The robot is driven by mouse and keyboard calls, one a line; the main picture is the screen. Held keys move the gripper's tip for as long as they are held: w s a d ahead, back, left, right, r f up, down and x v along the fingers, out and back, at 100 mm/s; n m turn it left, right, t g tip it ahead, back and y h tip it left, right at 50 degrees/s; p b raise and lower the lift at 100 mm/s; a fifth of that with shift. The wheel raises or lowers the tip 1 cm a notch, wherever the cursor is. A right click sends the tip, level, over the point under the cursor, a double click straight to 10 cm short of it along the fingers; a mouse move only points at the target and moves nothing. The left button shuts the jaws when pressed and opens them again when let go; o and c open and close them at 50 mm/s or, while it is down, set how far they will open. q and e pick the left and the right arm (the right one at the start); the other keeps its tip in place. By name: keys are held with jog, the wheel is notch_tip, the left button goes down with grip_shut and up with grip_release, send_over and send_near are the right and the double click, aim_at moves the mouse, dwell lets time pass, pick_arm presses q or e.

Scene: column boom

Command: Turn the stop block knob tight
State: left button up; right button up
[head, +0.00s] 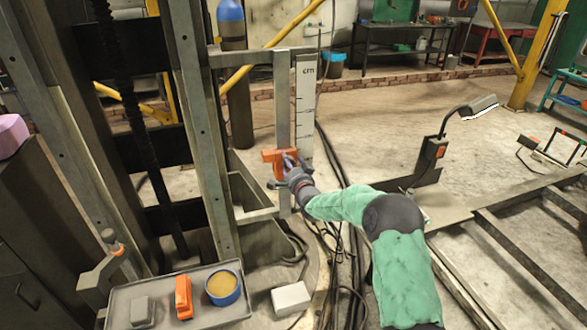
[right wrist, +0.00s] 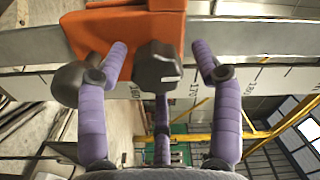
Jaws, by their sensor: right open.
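The orange stop block (head: 269,156) sits on an upright grey bar beside a pale marked scale (head: 306,100) in the head view. It fills the upper left of the right wrist view (right wrist: 135,28). A dark lobed knob (right wrist: 157,66) stands out from the block, between my fingers. My right gripper (right wrist: 159,58) is open, with purple fingers to the left and right of the knob and a third below. I cannot tell whether any finger touches it. In the head view, my right gripper (head: 291,170) hides the knob. My left gripper is out of view.
A grey tray (head: 237,306) at lower left holds a grey block, an orange block (head: 183,297) and a blue-rimmed tub (head: 222,287). A white box (head: 290,298) lies right of it. Dark cables run along the floor. A lamp (head: 478,106) stands right of my arm.

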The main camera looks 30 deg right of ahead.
jog(key=v, duration=1.2)
dwell(0.3)
jog(key=s+a+f+n+g+y, duration=0.2)
jog(key=s+a+f+g, duration=0.3)
jog(key=f, duration=0.6)
jog(key=s+a+f+n+g+y, duration=0.25)
jog(key=a+f, duration=0.45)
jog(key=f, duration=0.4)
jog(key=s+a+f+n+g+y, duration=0.1)
jog(key=s+a+f+n+g, duration=0.1)
jog(key=s+a+f, duration=0.6)
jog(key=s+a+f+n+g+y, duration=0.15)
jog(key=s+a+f+g, duration=0.35)
jog(key=s, duration=0.5)
jog(key=s+a+f+n+g+y, duration=0.1)
jog(key=s+a+f+n+g, duration=0.2)
jog(key=s+a+f, duration=0.5)
notch_tip(320, 180, up, 10)
jog(key=w+n+p, duration=0.1)
jog(key=p, duration=0.6)
jog(key=shift+w+d+r, duration=0.15)
jog(key=shift+d, duration=0.3)
